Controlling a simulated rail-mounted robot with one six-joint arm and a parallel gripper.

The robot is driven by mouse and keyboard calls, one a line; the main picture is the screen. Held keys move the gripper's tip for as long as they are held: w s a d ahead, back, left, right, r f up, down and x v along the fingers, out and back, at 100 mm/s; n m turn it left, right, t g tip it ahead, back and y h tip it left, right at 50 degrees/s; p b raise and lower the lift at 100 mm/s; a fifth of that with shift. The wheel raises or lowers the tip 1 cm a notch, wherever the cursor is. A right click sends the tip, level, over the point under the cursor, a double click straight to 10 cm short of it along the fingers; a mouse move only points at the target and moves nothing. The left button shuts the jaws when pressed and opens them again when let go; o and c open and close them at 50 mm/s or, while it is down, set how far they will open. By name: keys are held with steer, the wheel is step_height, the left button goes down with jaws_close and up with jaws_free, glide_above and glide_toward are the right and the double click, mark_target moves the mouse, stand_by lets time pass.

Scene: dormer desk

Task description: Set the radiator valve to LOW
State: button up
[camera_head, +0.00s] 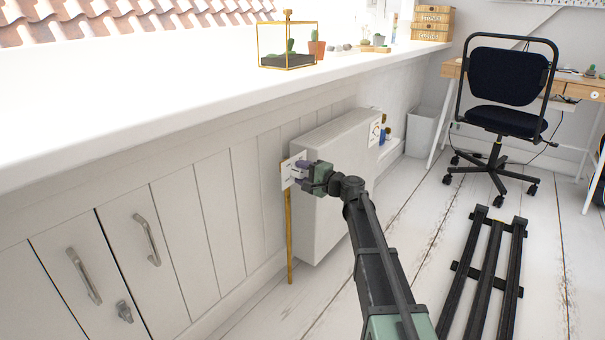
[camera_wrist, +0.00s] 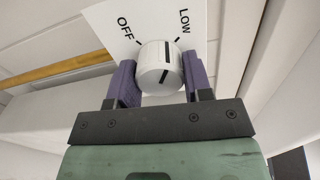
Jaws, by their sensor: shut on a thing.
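The radiator valve is a white round knob (camera_wrist: 158,62) with a black pointer line, in front of a white plate (camera_wrist: 112,18) marked OFF on the left and LOW on the upper right. The pointer line runs roughly upward in the wrist view, between the OFF and LOW marks and nearer LOW. My gripper (camera_wrist: 158,82) is shut on the knob, with one purple finger on each side. In the head view the plate (camera_head: 288,176) stands at the radiator's (camera_head: 328,170) left end, and my gripper (camera_head: 301,168) reaches it from the right. The knob is hidden there.
Cupboard doors with handles (camera_head: 147,238) are at the left. The white ledge (camera_head: 150,120) overhangs above. An office chair (camera_head: 507,85) stands at the back right.

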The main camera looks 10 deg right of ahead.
steer(key=shift+m, duration=1.7)
steer(key=o, duration=0.9)
steer(key=v, duration=1)
steer(key=shift+s+d, duration=0.3)
